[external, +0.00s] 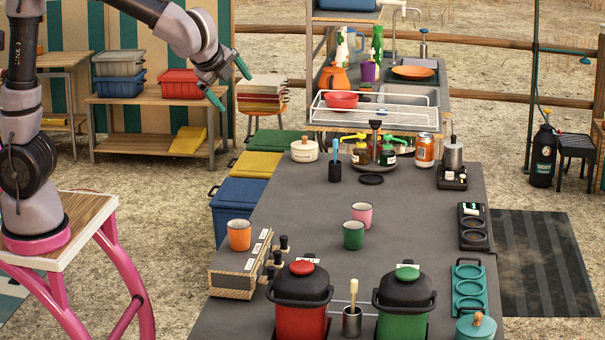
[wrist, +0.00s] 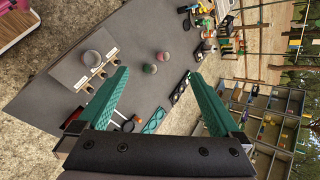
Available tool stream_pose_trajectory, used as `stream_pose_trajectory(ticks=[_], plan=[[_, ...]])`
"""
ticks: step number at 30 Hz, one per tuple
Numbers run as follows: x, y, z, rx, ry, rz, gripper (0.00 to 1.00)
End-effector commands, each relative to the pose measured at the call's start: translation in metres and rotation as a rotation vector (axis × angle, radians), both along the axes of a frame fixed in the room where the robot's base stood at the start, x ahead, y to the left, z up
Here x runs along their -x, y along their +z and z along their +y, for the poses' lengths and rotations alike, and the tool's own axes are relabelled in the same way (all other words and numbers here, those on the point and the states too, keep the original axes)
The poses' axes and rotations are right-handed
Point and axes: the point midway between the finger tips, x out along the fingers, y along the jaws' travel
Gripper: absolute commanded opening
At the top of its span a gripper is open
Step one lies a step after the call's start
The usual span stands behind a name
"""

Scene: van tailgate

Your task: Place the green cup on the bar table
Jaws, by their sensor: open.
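The green cup (external: 353,235) stands upright on the long grey table (external: 300,205), just in front of a pink cup (external: 362,214). My gripper (external: 230,82) is open and empty, high in the air to the left of and beyond the cup. Its two teal fingers are spread wide in the wrist view (wrist: 158,72). Nothing in the pictures labels which surface is the bar table; the grey table carries the cups and pots.
An orange cup (external: 239,235) stands on a wooden-sided box with knobs at the left edge. Red (external: 301,300) and green (external: 405,298) lidded urns stand at the front. A dark holder (external: 473,226) and a teal holder (external: 468,288) lie at right. The table is bare around the cups' left and back.

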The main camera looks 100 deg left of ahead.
Motion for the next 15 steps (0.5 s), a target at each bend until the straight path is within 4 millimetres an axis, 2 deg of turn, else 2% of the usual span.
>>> stream_pose_trajectory(ticks=[1,3,9,15], plan=[[0.020,0.010,-0.017,0.054,0.006,-0.054,1.00],[0.045,0.017,-0.041,0.138,0.016,-0.122,1.00],[0.115,0.026,-0.106,0.378,0.033,-0.309,1.00],[0.167,0.023,-0.156,0.576,0.036,-0.449,1.00]])
